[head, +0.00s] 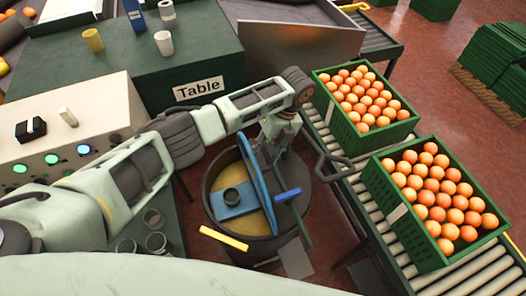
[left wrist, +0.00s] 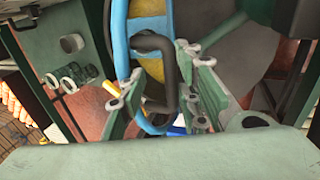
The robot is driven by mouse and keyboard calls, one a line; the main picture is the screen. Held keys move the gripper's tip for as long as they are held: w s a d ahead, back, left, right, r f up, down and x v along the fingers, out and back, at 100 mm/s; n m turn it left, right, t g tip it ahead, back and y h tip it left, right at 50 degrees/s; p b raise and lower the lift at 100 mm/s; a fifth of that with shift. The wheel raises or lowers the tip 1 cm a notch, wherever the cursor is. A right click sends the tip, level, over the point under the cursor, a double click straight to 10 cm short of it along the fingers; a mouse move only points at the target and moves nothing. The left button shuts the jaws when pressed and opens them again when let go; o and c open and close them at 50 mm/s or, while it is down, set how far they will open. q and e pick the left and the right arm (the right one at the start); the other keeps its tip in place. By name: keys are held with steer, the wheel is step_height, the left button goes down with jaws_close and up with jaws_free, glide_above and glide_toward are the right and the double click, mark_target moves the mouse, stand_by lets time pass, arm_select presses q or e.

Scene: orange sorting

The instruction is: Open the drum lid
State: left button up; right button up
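The drum (head: 211,213) stands open in the middle of the head view, with yellowish contents inside. Its blue-rimmed lid (head: 251,166) stands up nearly edge-on over the drum's mouth. My left gripper (head: 276,140) is at the lid's upper right side, its fingers partly hidden by the arm in the head view. In the left wrist view, the two fingers (left wrist: 158,90) are spread apart. A dark loop handle (left wrist: 152,42) lies between them, in front of the blue rim (left wrist: 119,35). I cannot tell whether the fingers touch it. My right gripper is not visible.
Two green crates of oranges (head: 342,129) (head: 406,237) stand on a roller conveyor (head: 352,193) right of the drum. A control box (head: 96,105) with lit buttons is at left. A green table (head: 130,80) with cups stands behind.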

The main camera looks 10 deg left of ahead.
arm_select(q)
steer(key=v, duration=1.1)
steer(key=shift+s, duration=0.15)
steer(key=shift+w+a+f+n, duration=0.1)
steer(key=shift+w+f+n, duration=0.1)
steer(key=shift+n, duration=0.1)
steer(key=c, duration=0.4)
steer(key=n+h+b, duration=0.1)
steer(key=w+f+n+t+b, duration=0.1)
steer(key=n, duration=0.1)
steer(key=a+f+n+h+b, duration=0.1)
steer(key=shift+w+n+t+h, duration=0.3)
steer(key=shift+w+n+t, duration=0.05)
steer(key=shift+n+t, duration=0.05)
jaws_close()
step_height(320, 180, down, 7)
steer(key=d+n+t+h+b, duration=0.2)
steer(key=n+t+h+b, duration=0.1)
steer(key=n, duration=0.9)
steer(key=shift+d+n+h+b, duration=0.25)
steer(key=shift+n+h+b, duration=0.15)
steer(key=shift+h+b, duration=0.45)
